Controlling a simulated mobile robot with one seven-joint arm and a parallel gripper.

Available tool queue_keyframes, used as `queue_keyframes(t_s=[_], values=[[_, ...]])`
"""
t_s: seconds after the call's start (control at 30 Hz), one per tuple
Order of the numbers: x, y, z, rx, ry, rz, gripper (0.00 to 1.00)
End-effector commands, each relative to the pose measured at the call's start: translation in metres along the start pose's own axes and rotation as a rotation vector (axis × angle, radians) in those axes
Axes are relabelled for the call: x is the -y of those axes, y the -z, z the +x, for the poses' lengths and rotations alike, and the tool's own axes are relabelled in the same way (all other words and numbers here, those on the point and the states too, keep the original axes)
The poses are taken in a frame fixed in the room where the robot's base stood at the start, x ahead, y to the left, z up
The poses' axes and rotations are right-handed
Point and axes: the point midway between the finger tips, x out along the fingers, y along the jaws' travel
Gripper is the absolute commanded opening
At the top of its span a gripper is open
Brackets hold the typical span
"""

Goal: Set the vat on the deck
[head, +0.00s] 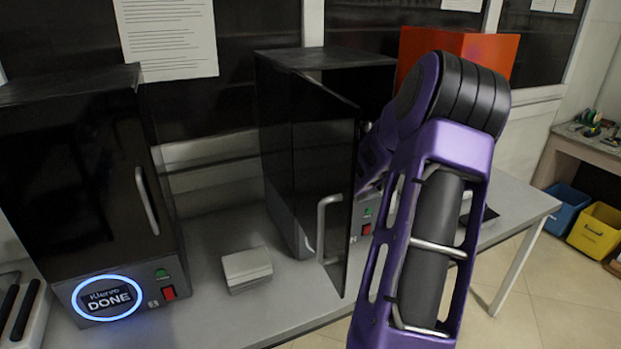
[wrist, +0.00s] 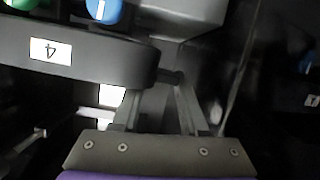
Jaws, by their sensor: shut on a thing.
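The vat (wrist: 95,55) is a dark, round-ended body with a white label reading 4 in the wrist view. A blue round piece and a green one show at its upper edge. My gripper (wrist: 165,88) is shut on a small dark tab at its near right end. The deck cannot be made out for certain; a pale grey surface (wrist: 185,15) lies beyond the vat. In the head view my arm reaches to the middle black cabinet (head: 285,150), whose door stands open. My arm and the door hide the gripper and vat there.
The open door (head: 325,190) with its handle stands close left of my arm. A left cabinet (head: 80,190) is closed and its display reads DONE. A small pale box (head: 247,269) sits between them on the bench (head: 205,308). An orange-red box (head: 480,48) stands behind.

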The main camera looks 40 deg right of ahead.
Motion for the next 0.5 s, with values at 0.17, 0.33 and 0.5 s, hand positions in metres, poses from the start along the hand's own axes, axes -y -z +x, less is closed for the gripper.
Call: queue_keyframes(t_s=[0.17, 0.33, 0.5], values=[[0.000, 0.006, 0.018, -0.003, 0.000, -0.001, 0.00], [-0.001, 0.011, 0.035, -0.003, 0.001, 0.000, 0.00], [-0.001, 0.017, 0.051, -0.003, 0.001, 0.000, 0.00]])
